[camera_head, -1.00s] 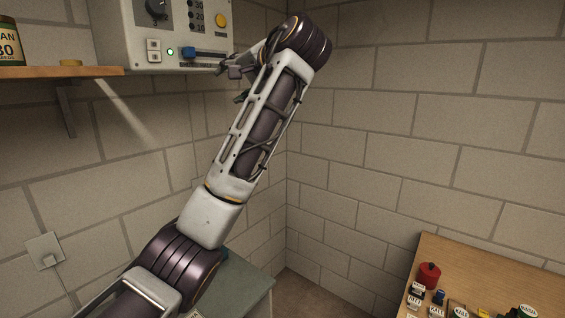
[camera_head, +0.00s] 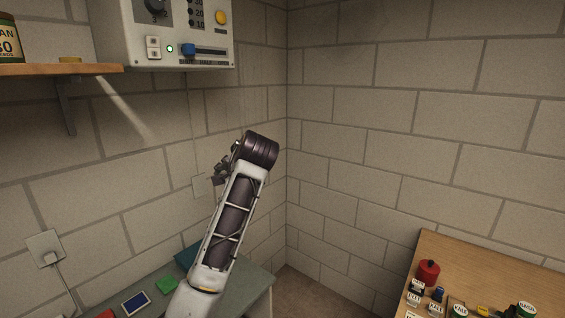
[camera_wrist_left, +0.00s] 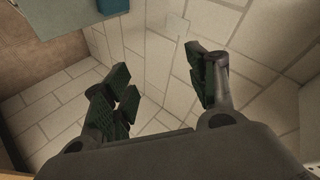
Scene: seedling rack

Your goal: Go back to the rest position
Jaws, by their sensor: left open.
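My left gripper (camera_head: 221,172) shows small and dark beside the wrist in the head view, in front of the block wall and below the wall control box. In the left wrist view, my left gripper (camera_wrist_left: 160,82) has its dark green finger pads spread wide apart with nothing between them. My left arm reaches up from the bottom edge of the head view. My right gripper is in neither view.
The control box (camera_head: 130,42) with a blue slider hangs at the upper left, beside a wooden shelf (camera_head: 40,70). A grey-green table (camera_head: 250,288) is below the arm. A wooden table (camera_head: 450,255) with jars stands lower right. The corner between is clear.

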